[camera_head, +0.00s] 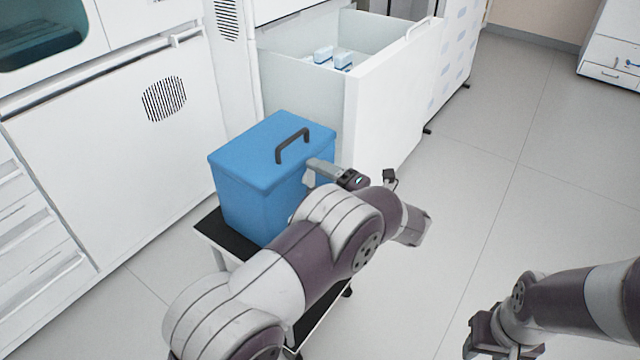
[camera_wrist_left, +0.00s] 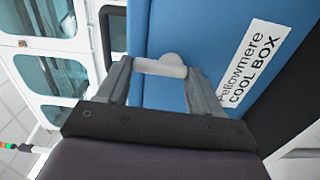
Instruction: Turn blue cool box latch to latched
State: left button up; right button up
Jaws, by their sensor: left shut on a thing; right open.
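The blue cool box (camera_head: 255,160) stands with its lid closed and a dark handle (camera_head: 292,144) on top. In the left wrist view its blue side (camera_wrist_left: 200,35) carries a label reading "Pellowmere COOL BOX". My left gripper (camera_head: 314,172) is at the box's right-hand side. In the left wrist view its two fingers (camera_wrist_left: 160,76) are shut on the pale latch (camera_wrist_left: 162,67), which spans between them. The latch is mostly hidden in the head view, so I cannot tell its exact turn. My right gripper (camera_head: 484,336) is open and empty over the floor at lower right.
The box sits on a small black-topped stand (camera_head: 228,240). Just behind it, a white drawer (camera_head: 385,100) is pulled open with small blue-and-white items (camera_head: 333,58) inside. White cabinets (camera_head: 110,140) line the left. Floor (camera_head: 520,190) on the right is clear.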

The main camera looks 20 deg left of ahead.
pick_arm(q)
jog(key=shift+n, duration=0.3)
dwell(0.4)
jog(key=o, duration=1.1)
jog(key=shift+c, duration=0.2)
jog(key=shift+d, duration=0.1)
jog(key=p+v, duration=0.3)
jog(key=v, duration=0.9)
jog(key=shift+d, duration=0.25)
jog(key=shift+s+f, duration=0.1)
